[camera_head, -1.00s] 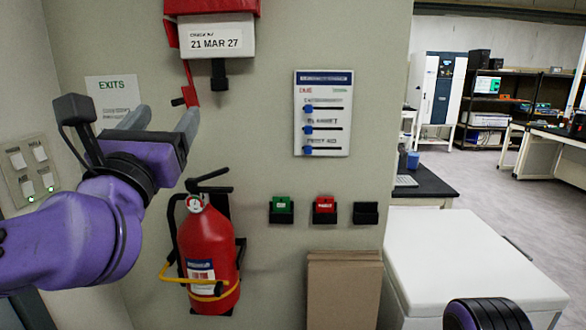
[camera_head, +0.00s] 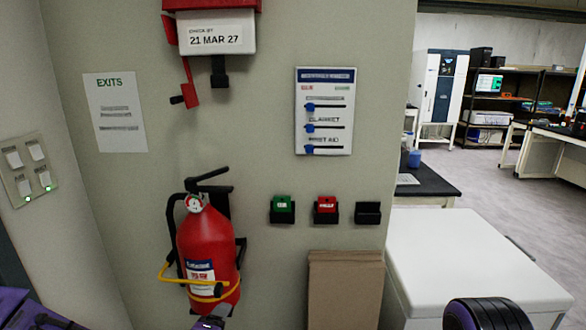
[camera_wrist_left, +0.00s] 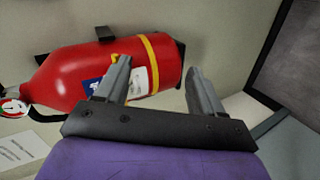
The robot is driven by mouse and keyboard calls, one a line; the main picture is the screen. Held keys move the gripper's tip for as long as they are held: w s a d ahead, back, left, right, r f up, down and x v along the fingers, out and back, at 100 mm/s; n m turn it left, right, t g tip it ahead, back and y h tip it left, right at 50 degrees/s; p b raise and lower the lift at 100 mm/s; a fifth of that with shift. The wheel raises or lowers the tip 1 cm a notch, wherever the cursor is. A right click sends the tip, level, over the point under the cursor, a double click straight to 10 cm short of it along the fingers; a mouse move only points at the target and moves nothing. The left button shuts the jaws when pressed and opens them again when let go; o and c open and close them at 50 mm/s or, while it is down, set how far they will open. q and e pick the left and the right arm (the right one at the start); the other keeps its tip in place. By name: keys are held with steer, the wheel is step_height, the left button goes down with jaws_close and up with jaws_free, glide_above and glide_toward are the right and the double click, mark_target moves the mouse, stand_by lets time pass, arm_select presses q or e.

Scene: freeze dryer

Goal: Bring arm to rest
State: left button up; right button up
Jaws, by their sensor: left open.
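My left gripper (camera_wrist_left: 160,90) shows in the left wrist view with its two grey fingers apart and nothing between them. The red fire extinguisher (camera_wrist_left: 95,75) lies beyond the fingers in that view; I cannot tell how far. In the head view only bits of my left arm show at the bottom left edge, and a grey fingertip (camera_head: 212,318) shows at the bottom, just below the extinguisher (camera_head: 207,250). The extinguisher hangs upright on the wall with a yellow band around it. My right gripper is not in view; a dark rounded part of me shows at the bottom right.
A slider board (camera_head: 324,112), a green block (camera_head: 282,206), a red block (camera_head: 325,206) and an empty black holder (camera_head: 367,213) are on the wall. A brown panel (camera_head: 345,290) stands below. A white chest (camera_head: 470,262) stands right. A switch plate (camera_head: 27,170) is on the left wall.

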arm_select(q)
steer(key=s+a+f+m+g+y, duration=0.1)
steer(key=s+a+f+m+g, duration=0.1)
steer(key=s+f, duration=0.35)
steer(key=s+a+f+m+g, duration=0.2)
steer(key=s+a+f, duration=0.1)
steer(key=f, duration=0.5)
steer(key=s+a+f+m+g+y, duration=0.1)
steer(key=s+a+f, duration=0.2)
steer(key=s, duration=0.4)
steer(key=s+a+f+m+g+y, duration=0.1)
steer(key=s+a+f+m+g, duration=0.1)
steer(key=s+f, duration=0.4)
steer(key=s+a+f+m+g+y, duration=0.1)
steer(key=s+a+f, duration=0.3)
steer(key=s, duration=0.4)
steer(key=shift+a+f+g, duration=0.2)
steer(key=shift+a+g, duration=0.15)
steer(key=shift+g, duration=0.35)
